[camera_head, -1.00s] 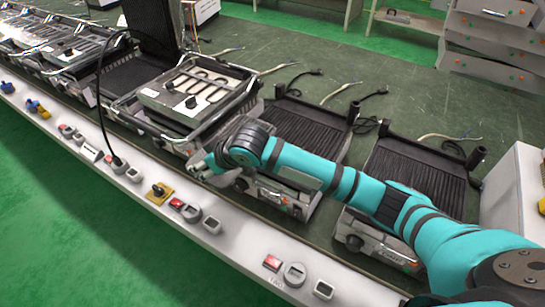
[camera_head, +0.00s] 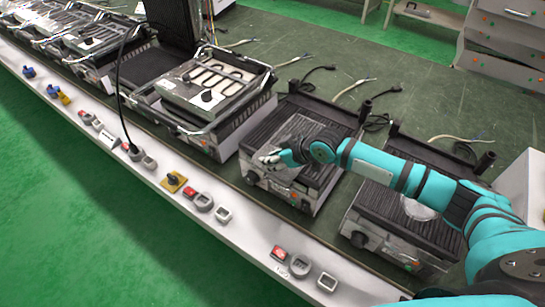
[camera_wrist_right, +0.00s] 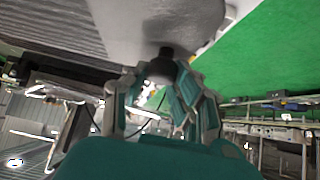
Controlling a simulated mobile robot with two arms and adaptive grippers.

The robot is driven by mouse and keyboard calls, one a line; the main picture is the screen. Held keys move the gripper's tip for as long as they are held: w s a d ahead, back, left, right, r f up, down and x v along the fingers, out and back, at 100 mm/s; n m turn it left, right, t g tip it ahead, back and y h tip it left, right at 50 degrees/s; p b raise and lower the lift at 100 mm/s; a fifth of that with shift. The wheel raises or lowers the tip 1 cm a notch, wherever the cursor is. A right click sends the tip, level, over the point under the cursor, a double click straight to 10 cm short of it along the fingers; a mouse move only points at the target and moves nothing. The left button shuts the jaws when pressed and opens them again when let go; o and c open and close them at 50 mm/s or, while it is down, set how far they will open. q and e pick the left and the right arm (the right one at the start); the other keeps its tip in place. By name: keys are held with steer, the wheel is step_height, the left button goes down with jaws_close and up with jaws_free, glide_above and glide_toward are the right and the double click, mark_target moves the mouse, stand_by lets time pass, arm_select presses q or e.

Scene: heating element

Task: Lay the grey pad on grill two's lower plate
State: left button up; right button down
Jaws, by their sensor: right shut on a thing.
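My right gripper (camera_head: 268,160) is over the front edge of the middle open grill (camera_head: 325,173). The wrist view also shows the right gripper's fingers (camera_wrist_right: 155,98) close to a dark knob (camera_wrist_right: 165,65), apparently on the grill's pale front. My left gripper is out of view.
A grill with its heating element fitted (camera_head: 207,85) stands to the left. Another open grill (camera_head: 440,195) stands to the right, under my forearm. Switches and knobs (camera_head: 202,201) line the bench's pale front edge. Loose cables (camera_head: 350,90) lie behind the grills.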

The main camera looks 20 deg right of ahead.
steer(key=c, duration=0.8)
jaws_free()
steer(key=shift+f, duration=0.15)
steer(key=v, duration=1.2)
steer(key=shift+b, duration=0.4)
steer(key=shift+s, duration=0.1)
